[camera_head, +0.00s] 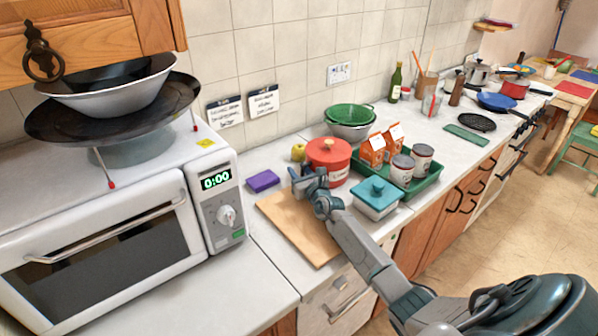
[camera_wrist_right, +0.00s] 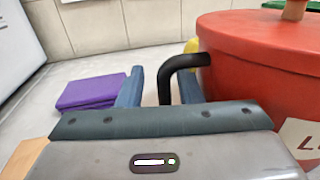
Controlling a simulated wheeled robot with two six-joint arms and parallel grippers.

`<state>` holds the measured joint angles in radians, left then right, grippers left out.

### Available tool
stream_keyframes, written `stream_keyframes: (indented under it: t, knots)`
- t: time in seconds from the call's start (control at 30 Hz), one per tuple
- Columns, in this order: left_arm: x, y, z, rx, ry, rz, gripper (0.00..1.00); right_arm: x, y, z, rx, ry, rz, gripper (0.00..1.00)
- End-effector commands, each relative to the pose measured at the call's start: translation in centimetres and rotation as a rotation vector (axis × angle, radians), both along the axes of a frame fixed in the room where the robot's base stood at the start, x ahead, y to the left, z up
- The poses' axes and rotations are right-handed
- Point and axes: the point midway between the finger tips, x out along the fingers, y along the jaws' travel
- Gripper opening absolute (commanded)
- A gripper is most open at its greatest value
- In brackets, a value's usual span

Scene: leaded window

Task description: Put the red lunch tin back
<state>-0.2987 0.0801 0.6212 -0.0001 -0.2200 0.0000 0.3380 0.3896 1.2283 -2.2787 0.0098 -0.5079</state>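The red lunch tin (camera_head: 331,156), round with a knobbed lid, stands upright on the counter behind a wooden board. It fills the right side of the right wrist view (camera_wrist_right: 258,55), with a pale label partly cut off. A black bent handle (camera_wrist_right: 180,66) sticks out from its side. My right gripper (camera_head: 308,176) is at the tin's left side. In the wrist view its two fingers (camera_wrist_right: 162,90) stand apart, with the handle between them and gaps visible on both sides. My left gripper is not in view.
A purple block (camera_head: 263,181) lies left of the gripper. The board (camera_head: 297,228) is bare. A green tray (camera_head: 427,178) with cartons and cans and a teal-lidded box (camera_head: 376,198) stand at right.

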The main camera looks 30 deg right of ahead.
Motion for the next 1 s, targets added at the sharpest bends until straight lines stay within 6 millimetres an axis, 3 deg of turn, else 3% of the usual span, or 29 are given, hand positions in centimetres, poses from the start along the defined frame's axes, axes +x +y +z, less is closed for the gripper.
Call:
stream_keyframes:
  t: [0.03,0.23,0.47,0.7,1.0]
  knots:
    - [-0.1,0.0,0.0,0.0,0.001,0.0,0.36,-0.4,0.2,-1.4,0.007,0.024,0.002,0.32]
    - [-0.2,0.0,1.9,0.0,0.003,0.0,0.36,-0.7,0.3,0.2,0.006,0.026,0.002,0.32]
    - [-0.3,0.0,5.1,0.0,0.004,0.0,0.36,-5.5,0.8,0.6,0.005,0.022,0.002,0.32]
    - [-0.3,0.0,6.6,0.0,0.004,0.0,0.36,-9.9,1.3,0.5,0.002,0.015,0.002,0.32]
    - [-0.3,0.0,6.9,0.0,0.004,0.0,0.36,-12.1,1.6,0.5,0.003,0.011,0.001,0.32]
